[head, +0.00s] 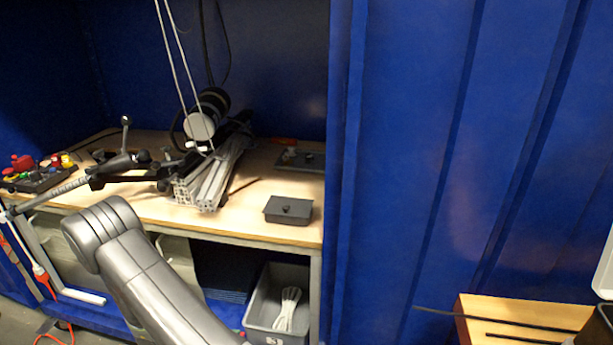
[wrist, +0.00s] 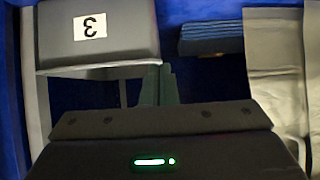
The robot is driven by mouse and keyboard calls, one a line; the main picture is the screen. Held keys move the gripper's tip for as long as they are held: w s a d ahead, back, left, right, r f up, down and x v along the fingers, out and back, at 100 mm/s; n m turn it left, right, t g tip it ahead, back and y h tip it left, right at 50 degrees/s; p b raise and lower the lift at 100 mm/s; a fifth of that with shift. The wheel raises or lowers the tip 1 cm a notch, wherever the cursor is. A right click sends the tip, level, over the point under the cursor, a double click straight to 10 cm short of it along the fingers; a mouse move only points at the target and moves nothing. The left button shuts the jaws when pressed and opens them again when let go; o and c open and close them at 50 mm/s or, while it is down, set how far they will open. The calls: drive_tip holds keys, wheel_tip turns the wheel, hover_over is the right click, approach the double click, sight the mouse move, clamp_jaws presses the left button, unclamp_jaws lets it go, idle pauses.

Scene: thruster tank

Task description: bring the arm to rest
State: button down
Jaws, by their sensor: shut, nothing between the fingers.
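My gripper (wrist: 159,74) shows in the wrist view with its two dark fingers together and nothing between them. Its wide dark body with a green light fills the bottom of that view. In the head view my grey arm rises from the bottom edge toward the workbench front, and my gripper cannot be made out there. In the wrist view a grey bin (wrist: 62,45) with a label reading 3 lies beyond the fingers at upper left; I cannot tell how far off.
The wooden workbench (head: 250,222) carries metal profiles (head: 212,178), a lidded dark box (head: 288,210) and a control panel (head: 40,177). A grey bin (head: 262,315) with a white cable bundle (head: 287,309) stands below. Blue walls (head: 430,150) close off the right. A wooden surface (head: 520,312) is at lower right.

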drive_tip(key=s, duration=0.7)
drive_tip(key=shift+a+r+b, duration=0.15)
drive_tip(key=shift+a+b, duration=0.15)
drive_tip(key=shift+b, duration=0.05)
drive_tip(key=shift+s, duration=0.1)
